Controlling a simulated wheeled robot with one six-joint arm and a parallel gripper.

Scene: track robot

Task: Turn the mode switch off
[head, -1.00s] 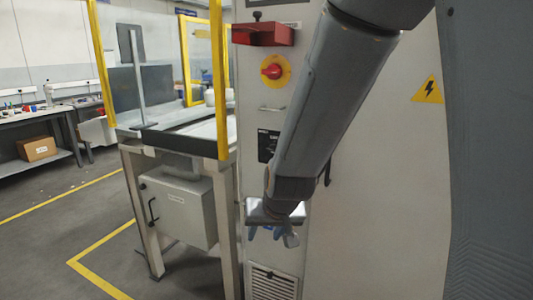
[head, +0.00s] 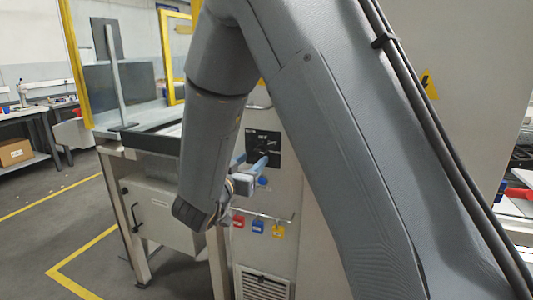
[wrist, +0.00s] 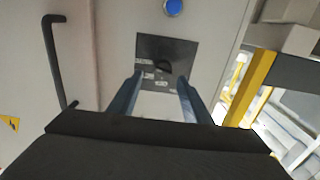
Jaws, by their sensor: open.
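The mode switch (head: 263,147) is a black plate with a small dark knob on the grey cabinet front. In the wrist view, the plate (wrist: 180,49) lies ahead and its knob (wrist: 164,67) shows between my fingers. The knob's setting is too small to read. My gripper (head: 252,161) is open and empty, with its fingers pointing at the plate. In the wrist view, my gripper (wrist: 160,78) has one finger on each side of the knob. I cannot tell whether the fingertips touch the plate.
A blue button (head: 263,181) sits below the plate; it also shows in the wrist view (wrist: 173,7). Red, blue (head: 258,226) and yellow padlocks hang from a rail lower down. A yellow-framed guard (head: 77,65) stands left.

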